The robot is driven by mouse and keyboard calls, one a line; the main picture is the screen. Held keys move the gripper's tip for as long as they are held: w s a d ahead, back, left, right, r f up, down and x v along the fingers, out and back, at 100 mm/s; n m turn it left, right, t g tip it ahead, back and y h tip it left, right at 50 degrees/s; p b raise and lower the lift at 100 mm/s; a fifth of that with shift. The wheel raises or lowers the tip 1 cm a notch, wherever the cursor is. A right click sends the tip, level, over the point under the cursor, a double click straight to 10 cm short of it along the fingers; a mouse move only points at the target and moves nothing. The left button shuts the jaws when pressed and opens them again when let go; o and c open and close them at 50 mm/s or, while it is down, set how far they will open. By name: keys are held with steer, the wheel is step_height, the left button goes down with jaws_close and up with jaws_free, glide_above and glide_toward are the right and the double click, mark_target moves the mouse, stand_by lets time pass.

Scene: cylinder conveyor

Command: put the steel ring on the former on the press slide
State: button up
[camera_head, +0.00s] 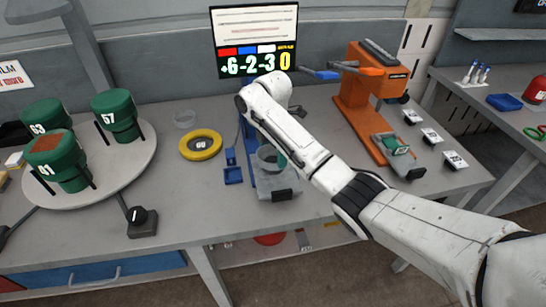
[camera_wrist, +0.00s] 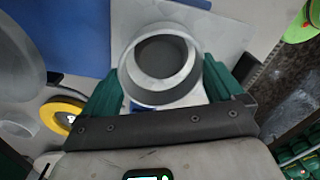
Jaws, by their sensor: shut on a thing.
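The steel ring (camera_wrist: 150,96) is a short grey open cylinder between the two green fingers of my gripper (camera_wrist: 163,84) in the wrist view. The fingers are shut on its sides. In the head view, the ring (camera_head: 265,161) is partly hidden by my arm, at a blue stand (camera_head: 250,165) with a grey block; I cannot tell whether it touches the stand. My gripper is mostly hidden there, with a bit of green finger showing. The orange press (camera_head: 358,95) stands to the right. A green piece (camera_head: 397,144) at its low front part may be the former on the slide.
A round turntable (camera_head: 125,170) at left carries green numbered drums. A display (camera_head: 255,40) stands behind. Small cards (camera_head: 431,137) lie right of the press.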

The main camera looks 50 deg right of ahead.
mark_target(273, 162)
steer(key=shift+s+f, duration=0.1)
steer(key=shift+f, duration=1.05)
steer(key=shift+f, duration=0.2)
steer(key=o, duration=0.8)
steer(key=shift+r, duration=0.1)
steer(key=shift+r+p, duration=1.5)
steer(key=shift+r, duration=4.65)
